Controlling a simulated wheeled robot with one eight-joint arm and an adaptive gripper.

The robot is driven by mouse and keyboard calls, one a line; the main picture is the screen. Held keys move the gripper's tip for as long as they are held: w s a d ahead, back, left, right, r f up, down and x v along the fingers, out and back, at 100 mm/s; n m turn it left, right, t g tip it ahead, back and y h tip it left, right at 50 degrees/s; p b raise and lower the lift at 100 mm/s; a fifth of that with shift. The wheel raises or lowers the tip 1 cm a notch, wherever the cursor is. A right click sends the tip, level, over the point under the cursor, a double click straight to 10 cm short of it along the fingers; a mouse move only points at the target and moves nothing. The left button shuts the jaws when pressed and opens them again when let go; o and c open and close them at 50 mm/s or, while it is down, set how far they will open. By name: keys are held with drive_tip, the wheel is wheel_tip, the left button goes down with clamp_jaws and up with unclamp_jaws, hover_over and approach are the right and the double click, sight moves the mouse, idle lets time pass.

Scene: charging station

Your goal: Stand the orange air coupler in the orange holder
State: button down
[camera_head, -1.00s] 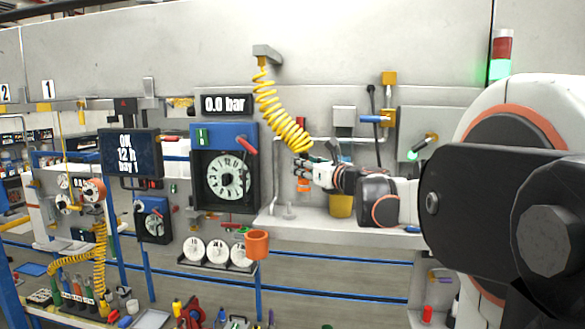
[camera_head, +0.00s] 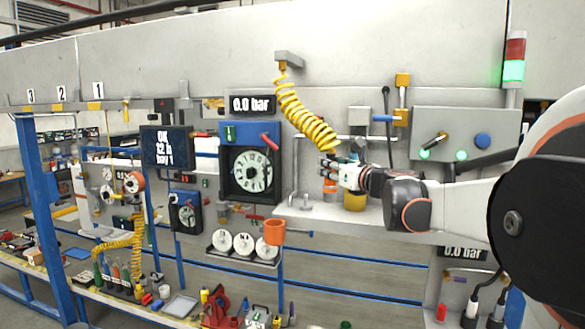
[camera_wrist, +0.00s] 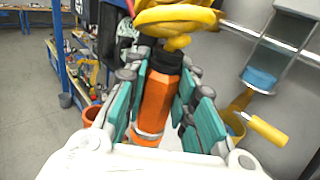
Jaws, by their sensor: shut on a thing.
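The orange air coupler (camera_wrist: 157,98) hangs upright at the lower end of the yellow coiled hose (camera_head: 305,115). My gripper (camera_wrist: 163,90) is shut on it, with teal finger pads on both sides. In the head view my gripper (camera_head: 338,172) is in front of the wall, and the coupler (camera_head: 329,188) shows as a small orange patch, partly hidden by the fingers. The orange holder (camera_head: 275,232) is an open cup lower and to the left, apart from the coupler. An orange cup edge, likely the holder (camera_wrist: 92,116), shows left of the fingers in the wrist view.
A yellow cup (camera_head: 355,203) stands on the grey ledge (camera_head: 385,222) just below my gripper. A grey panel (camera_head: 465,133) with lit buttons is to the right.

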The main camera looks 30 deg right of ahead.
drive_tip(key=w+a+b, duration=0.1)
drive_tip(key=w+a, duration=0.9)
drive_tip(key=w, duration=0.3)
drive_tip(key=shift+w+a, duration=0.2)
drive_tip(key=shift+a, duration=0.15)
idle(1.7)
drive_tip(key=shift+b, duration=0.3)
wheel_tip(320, 180, down, 14)
drive_tip(key=b, duration=1)
drive_tip(key=shift+w+f, duration=0.25)
drive_tip(key=shift+w, duration=0.2)
idle(0.8)
idle(0.3)
drive_tip(key=c, duration=1.2)
unclamp_jaws()
drive_tip(key=shift+c, duration=0.2)
drive_tip(key=s, duration=0.7)
drive_tip(key=shift+s, duration=0.3)
